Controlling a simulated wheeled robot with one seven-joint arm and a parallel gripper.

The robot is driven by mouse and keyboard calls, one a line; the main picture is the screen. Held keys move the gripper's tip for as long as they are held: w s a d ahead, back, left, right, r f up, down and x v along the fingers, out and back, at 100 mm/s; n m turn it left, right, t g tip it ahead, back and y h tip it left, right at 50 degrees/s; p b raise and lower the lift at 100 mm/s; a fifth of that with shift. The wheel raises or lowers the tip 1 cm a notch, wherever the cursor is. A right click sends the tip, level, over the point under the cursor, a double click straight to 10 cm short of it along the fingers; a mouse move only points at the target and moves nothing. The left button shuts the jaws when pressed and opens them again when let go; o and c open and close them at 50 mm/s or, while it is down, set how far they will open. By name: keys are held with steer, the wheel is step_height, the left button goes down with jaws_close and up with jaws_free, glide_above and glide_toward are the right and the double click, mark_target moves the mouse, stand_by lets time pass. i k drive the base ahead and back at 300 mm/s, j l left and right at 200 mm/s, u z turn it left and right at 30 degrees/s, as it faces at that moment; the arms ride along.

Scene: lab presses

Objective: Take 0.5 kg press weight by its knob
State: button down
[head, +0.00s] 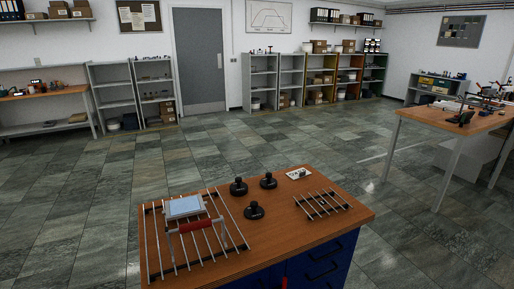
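Three black round weights with knobs on top stand upright on the wooden top of a cabinet. One weight (238,188) is at the left, one weight (269,182) at the right and one weight (254,212) is nearest to me. They stand apart from each other. No marking is readable, so I cannot tell which is the 0.5 kg press weight. My gripper is not in view.
On the cabinet top (295,228), left of the weights, lies a large wire rack (160,250) with a red-handled press (195,226). A smaller rack (322,203) and a white card-like item (299,173) are to the right. Open floor surrounds the cabinet; a workbench (462,122) stands farther right.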

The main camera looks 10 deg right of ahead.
mark_target(254, 211)
steer(key=i+l, duration=0.5)
steer(key=l, duration=0.15)
steer(key=i+l+u, duration=0.1)
steer(key=i+l, duration=0.4)
steer(key=l, duration=0.1)
